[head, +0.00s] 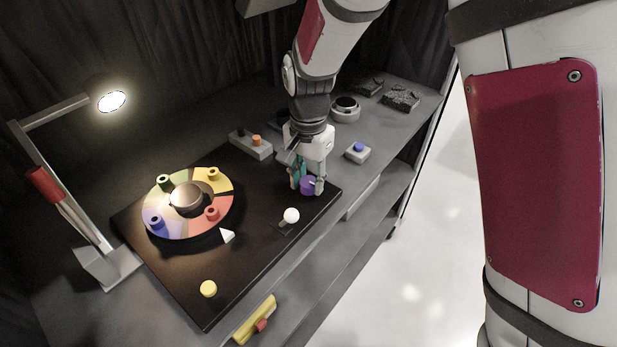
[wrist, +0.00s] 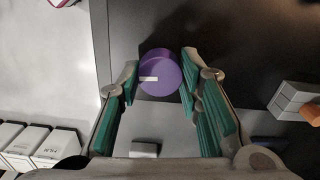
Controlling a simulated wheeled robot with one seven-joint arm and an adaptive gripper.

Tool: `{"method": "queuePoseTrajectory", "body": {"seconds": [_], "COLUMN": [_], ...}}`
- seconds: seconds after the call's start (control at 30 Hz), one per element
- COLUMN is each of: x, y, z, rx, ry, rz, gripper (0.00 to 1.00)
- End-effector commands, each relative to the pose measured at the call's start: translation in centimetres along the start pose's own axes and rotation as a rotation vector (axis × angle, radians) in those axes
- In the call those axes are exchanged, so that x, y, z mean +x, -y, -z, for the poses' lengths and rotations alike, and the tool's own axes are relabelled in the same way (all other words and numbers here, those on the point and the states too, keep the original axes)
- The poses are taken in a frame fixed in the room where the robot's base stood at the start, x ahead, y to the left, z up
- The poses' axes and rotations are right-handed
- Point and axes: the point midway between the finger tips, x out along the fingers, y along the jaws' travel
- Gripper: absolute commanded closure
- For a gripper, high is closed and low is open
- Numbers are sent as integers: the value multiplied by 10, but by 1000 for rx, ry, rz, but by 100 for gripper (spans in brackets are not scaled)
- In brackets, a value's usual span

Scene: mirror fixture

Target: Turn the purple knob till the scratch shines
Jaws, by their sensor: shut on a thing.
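The purple knob (head: 307,186) stands near the right edge of a black board (head: 262,265). It also shows in the wrist view (wrist: 160,74), with a short white mark on its top pointing left. My gripper (head: 306,184) is shut on the knob, a green-padded finger on each side; it shows from above in the wrist view (wrist: 160,85). A colored disc (head: 222,184) with several small pegs and a round, shiny centre piece (head: 188,198) lies on the board. I cannot make out a scratch in either view.
A lit lamp (head: 111,101) stands at left. A white ball on a lever (head: 291,215), a white triangle (head: 227,236) and a yellow button (head: 208,288) are on the board. A grey block with an orange knob (head: 251,145) and a blue-button box (head: 357,152) stand near my gripper.

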Motion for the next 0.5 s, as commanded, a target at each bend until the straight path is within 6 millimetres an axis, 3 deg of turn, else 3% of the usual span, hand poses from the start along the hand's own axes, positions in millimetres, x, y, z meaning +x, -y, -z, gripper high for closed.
{"method": "queuePoseTrajectory", "body": {"seconds": [0.5], "x": [0], "y": [0], "z": [1], "rx": [-455], "ry": [0], "rz": [1], "gripper": [96]}}
